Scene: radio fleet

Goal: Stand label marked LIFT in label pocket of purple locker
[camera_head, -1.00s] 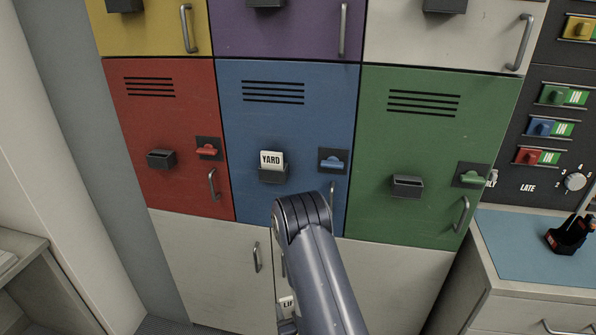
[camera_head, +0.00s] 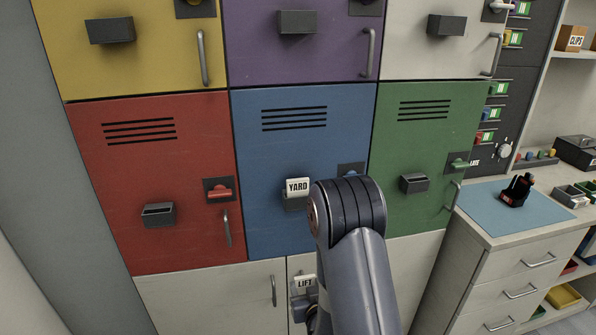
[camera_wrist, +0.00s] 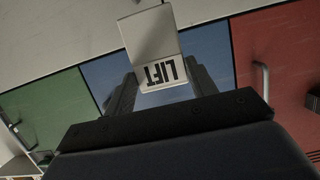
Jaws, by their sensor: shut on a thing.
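The white label marked LIFT (camera_head: 305,283) is low in the head view, in front of the pale lower doors. In the wrist view the label (camera_wrist: 158,62) stands between the two dark fingers, its lettering upside down. My gripper (camera_wrist: 160,84) is shut on it. In the head view my arm partly hides the gripper. The purple locker (camera_head: 262,62) is at top centre, above the blue one, well above my gripper. Its dark label pocket (camera_head: 298,22) shows no label. The locker's top is out of frame.
The blue locker (camera_head: 262,150) has a YARD label (camera_head: 297,187) in its pocket. Yellow (camera_head: 70,60), red (camera_head: 100,190), green (camera_head: 400,150) and white lockers (camera_head: 400,60) surround it, with protruding pockets and handles. A drawer cabinet with a blue mat (camera_head: 480,215) stands at right.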

